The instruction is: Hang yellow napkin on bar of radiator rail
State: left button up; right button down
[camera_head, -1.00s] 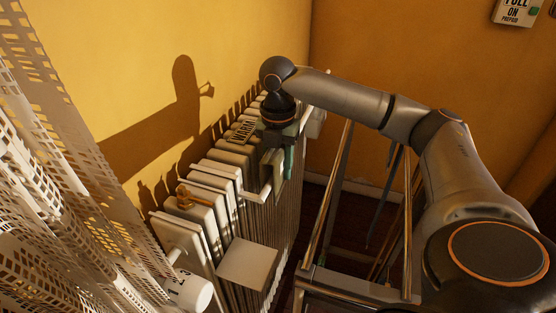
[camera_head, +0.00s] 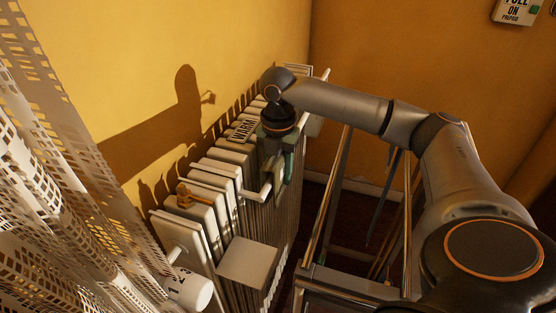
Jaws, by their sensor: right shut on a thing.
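The radiator (camera_head: 228,195) stands along the yellow wall. A white rail bar shows on its front, with its near end (camera_head: 263,190) bent toward the radiator and its far end (camera_head: 322,77) beyond my arm. My right gripper (camera_head: 280,163) points down at the rail, between these two ends, and is shut. A narrow pale strip (camera_head: 278,177) shows under its fingers, most likely the yellow napkin; most of it is hidden by the gripper and its colour is hard to tell. I cannot tell whether it touches the bar. My left gripper is not in view.
A pale square plate (camera_head: 248,262) juts from the radiator's front. A white numbered valve knob (camera_head: 190,291) is at its near end, and a brown clip (camera_head: 193,196) sits on top. A metal frame (camera_head: 350,288) stands to the right. White perforated material (camera_head: 75,190) fills the left side.

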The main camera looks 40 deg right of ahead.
jog(key=shift+f, duration=1.2)
jog(key=shift+c, duration=1.8)
grip_release()
notch_tip(320, 180, up, 12)
jog(key=shift+r+p, duration=0.25)
jog(key=shift+p, duration=0.1)
